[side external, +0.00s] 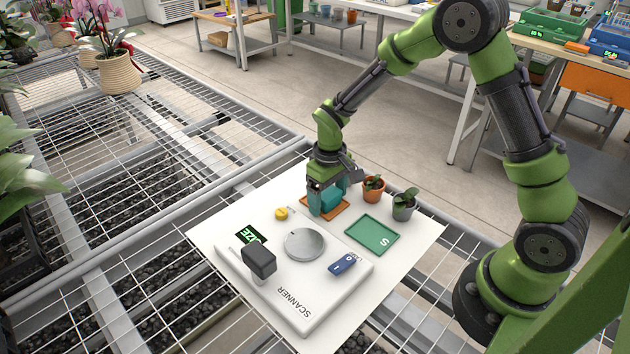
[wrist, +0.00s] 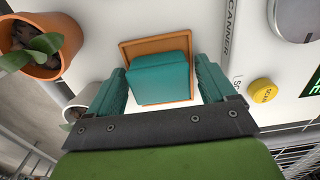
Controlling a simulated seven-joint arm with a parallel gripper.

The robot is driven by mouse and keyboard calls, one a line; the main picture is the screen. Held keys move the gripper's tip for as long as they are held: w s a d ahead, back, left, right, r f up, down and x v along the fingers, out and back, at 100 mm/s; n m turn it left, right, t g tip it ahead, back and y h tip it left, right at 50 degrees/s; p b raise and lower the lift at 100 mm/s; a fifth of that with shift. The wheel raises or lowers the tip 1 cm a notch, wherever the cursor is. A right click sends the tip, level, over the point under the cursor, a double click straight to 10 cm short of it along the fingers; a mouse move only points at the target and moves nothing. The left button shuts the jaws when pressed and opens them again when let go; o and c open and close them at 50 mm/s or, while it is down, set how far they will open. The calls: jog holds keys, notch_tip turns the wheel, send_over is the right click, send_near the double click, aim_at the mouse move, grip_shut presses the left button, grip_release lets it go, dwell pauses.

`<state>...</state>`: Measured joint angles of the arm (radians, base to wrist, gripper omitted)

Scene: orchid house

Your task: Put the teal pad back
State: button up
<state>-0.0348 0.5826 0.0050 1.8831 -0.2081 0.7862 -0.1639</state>
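The teal pad (wrist: 160,78) is a thick teal block lying on a square orange tray (wrist: 155,42) in the wrist view. In the side view the pad (side external: 333,198) shows partly behind my gripper, over the orange tray (side external: 345,209). My gripper (wrist: 163,82) points down with its teal fingers on either side of the pad. The right finger looks slightly apart from the pad; the left finger is very close to it, and I cannot tell whether they touch. In the side view my gripper (side external: 326,203) is low over the tray.
A green tray marked S (side external: 372,236) lies beside the orange one. Two potted plants (side external: 373,189) (side external: 404,205) stand close behind. The scanner (side external: 290,290) has a round plate (side external: 305,244), a dark head (side external: 259,261) and a blue item (side external: 343,264). A yellow button (side external: 281,213) is nearby.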

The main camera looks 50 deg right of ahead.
aim_at(328, 193)
jog(key=shift+o, duration=0.4)
jog(key=shift+r, duration=0.1)
notch_tip(328, 193, up, 12)
jog(key=s+a+r+m+t+y, duration=0.1)
jog(key=s+r+m+t, duration=0.1)
jog(key=s+r, duration=0.4)
jog(key=s+r+m+t+y, duration=0.1)
jog(key=s+r+t, duration=0.4)
jog(key=s, duration=0.6)
jog(key=shift+s+a+r+m, duration=0.2)
jog(key=shift+a+r+m, duration=0.15)
jog(key=shift+m, duration=0.15)
